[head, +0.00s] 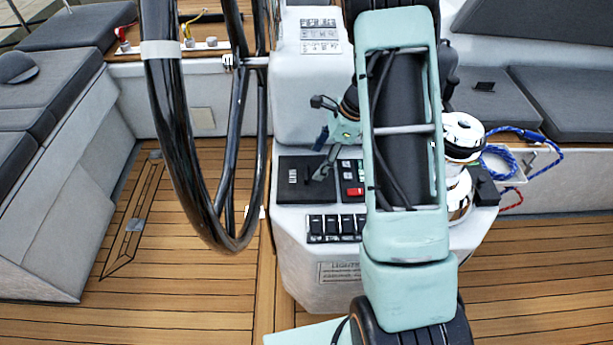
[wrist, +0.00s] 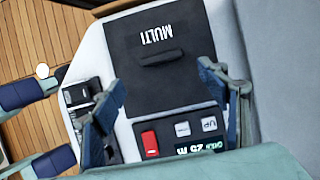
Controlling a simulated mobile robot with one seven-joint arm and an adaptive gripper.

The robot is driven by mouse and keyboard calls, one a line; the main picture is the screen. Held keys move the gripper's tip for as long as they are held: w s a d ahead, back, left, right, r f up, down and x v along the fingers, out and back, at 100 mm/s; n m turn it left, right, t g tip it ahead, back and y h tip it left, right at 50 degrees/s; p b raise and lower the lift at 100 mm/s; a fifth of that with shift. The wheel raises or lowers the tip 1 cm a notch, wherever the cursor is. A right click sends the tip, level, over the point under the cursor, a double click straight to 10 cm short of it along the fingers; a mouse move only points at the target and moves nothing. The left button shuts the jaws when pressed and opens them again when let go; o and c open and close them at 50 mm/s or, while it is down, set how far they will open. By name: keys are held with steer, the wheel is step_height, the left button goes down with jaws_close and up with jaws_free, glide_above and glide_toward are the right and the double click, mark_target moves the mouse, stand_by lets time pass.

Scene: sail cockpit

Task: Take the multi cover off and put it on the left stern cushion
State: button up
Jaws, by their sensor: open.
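The multi cover is a flat black square marked MULTI with a small raised grip (wrist: 160,58), seen in the wrist view. In the head view the multi cover (head: 292,188) lies on the left part of the console top, partly behind my gripper. My gripper (wrist: 162,76) is open, with its fingers apart and empty above the cover's grip side; I cannot tell whether they touch it. It also shows in the head view (head: 322,157). Dark grey cushions lie at the left, one long seat (head: 50,90) and one farther back (head: 80,27); which is the left stern cushion is unclear.
A black steering wheel (head: 170,120) stands just left of the console (head: 312,75). A red button (head: 354,191) and switches (head: 337,224) sit beside the cover. A chrome winch (head: 463,140) with blue rope (head: 497,160) is at right. The teak floor (head: 190,270) at left is clear.

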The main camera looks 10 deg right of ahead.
mark_target(307, 171)
steer(key=x, duration=0.5)
steer(key=shift+w+a+f, duration=0.1)
steer(key=shift+w+a, duration=0.3)
steer(key=shift+a, duration=0.05)
steer(key=shift+c, duration=0.6)
steer(key=c, duration=1.2)
steer(key=shift+o, duration=0.2)
